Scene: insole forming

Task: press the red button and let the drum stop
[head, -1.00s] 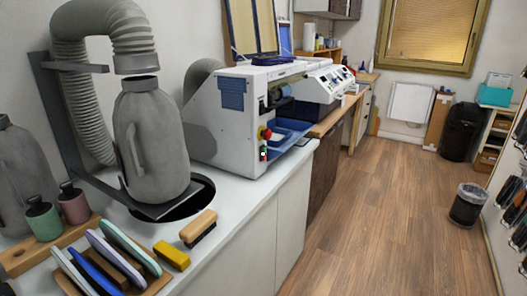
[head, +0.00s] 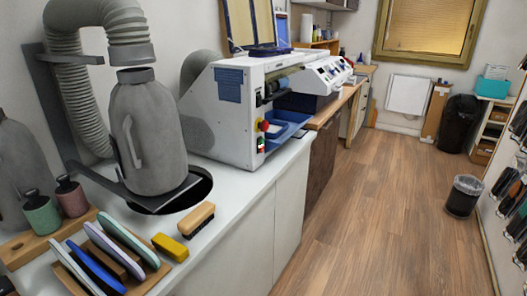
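The red button (head: 264,126) sits on a yellow base on the front face of the white machine (head: 222,115), which stands on the white counter. A green switch (head: 261,144) is just below it. Dark roller-like parts (head: 270,92) show in the machine's opening above the button; I cannot tell whether a drum there is turning. A blue tray (head: 287,124) sits at the machine's open side. Neither of my grippers is in view, and nothing touches the button.
A grey jug-shaped canister (head: 150,135) under a ribbed hose stands left of the machine. A wooden brush (head: 196,220), a yellow block (head: 170,248) and a wooden rack of coloured pads (head: 110,250) lie on the near counter. The wooden floor (head: 350,215) to the right is clear, with a bin (head: 463,196) beyond.

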